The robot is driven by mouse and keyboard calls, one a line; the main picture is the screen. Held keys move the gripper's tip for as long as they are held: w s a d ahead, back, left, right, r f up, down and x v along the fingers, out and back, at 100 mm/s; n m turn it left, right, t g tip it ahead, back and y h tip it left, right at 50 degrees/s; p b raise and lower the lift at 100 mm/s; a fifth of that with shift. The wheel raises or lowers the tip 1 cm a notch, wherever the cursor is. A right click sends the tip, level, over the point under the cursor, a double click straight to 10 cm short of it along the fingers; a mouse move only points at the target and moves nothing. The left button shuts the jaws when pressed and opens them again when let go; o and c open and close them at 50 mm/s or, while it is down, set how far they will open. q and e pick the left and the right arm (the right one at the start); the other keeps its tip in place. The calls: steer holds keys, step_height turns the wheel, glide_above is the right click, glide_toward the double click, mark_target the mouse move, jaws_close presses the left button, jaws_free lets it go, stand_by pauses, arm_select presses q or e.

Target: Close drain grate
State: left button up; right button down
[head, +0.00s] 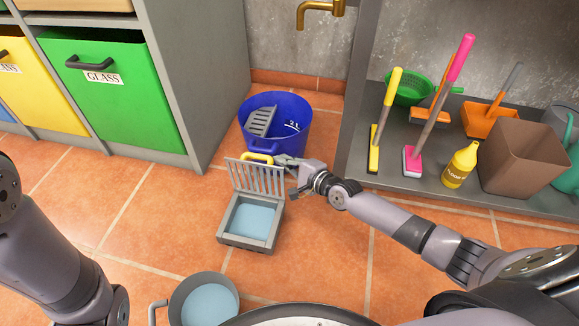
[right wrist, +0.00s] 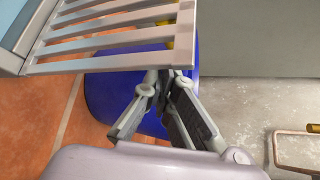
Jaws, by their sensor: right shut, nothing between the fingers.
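The drain grate (head: 257,180) is raised, with its slats standing up at the back edge of the grey drain box (head: 248,241). Blue water shows inside the box.
A blue bucket (head: 298,146) stands close behind the grate. A pan of water (head: 205,300) is on the tiles in front. A shelf (head: 400,180) with brushes, a yellow bottle (head: 461,165) and a brown bin (head: 520,160) is at right. Green and yellow bins line the left.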

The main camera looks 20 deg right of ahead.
mark_target(281, 169)
steer(key=shift+s, duration=0.1)
stand_by(0.3)
steer(key=shift+s+a+r, duration=0.1)
steer(key=shift+s+a, duration=0.1)
steer(key=shift+s, duration=0.05)
